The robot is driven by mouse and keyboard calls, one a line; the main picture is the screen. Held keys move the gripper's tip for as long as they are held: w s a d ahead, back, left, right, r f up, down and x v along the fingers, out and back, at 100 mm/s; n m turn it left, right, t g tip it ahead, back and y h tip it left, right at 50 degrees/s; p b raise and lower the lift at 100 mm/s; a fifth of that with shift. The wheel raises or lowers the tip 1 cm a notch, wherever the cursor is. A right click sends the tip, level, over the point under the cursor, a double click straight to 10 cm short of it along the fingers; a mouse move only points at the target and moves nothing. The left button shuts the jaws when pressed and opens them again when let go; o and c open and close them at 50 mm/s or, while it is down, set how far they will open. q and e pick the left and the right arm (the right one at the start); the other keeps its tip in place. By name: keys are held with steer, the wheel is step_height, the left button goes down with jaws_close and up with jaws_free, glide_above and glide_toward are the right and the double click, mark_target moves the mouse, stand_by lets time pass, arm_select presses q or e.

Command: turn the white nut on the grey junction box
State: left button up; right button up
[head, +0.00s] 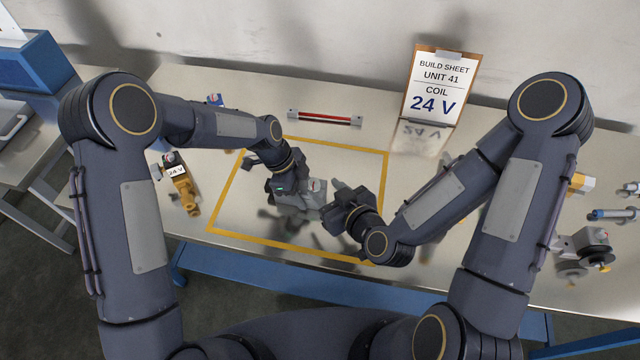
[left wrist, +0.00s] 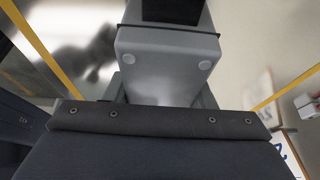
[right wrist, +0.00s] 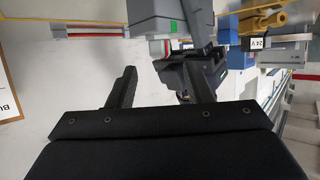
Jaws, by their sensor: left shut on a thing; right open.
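The grey junction box (head: 303,202) is near the middle of the yellow-outlined area. My left gripper (head: 290,192) is shut on it. In the left wrist view the box (left wrist: 165,50) fills the space between the fingers. In the right wrist view the box (right wrist: 155,14) shows at the top, with a small green patch. A pale ring with a reddish edge, apparently the white nut (right wrist: 158,48), shows below it. My right gripper (head: 335,204) is open beside the box. In its own wrist view its fingers are apart and empty, with the nut beyond the tips.
A build sheet board (head: 440,85) reading 24 V stands at the back. A holder with a red bar (head: 325,118) lies behind the outlined area. A yellow fitting (head: 186,188) with a 24 V label is at the left. Several fittings lie at the right, including a grey one (head: 580,245).

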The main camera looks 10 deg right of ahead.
steer(key=v, duration=0.3)
arm_select(q)
steer(key=o, duration=1.2)
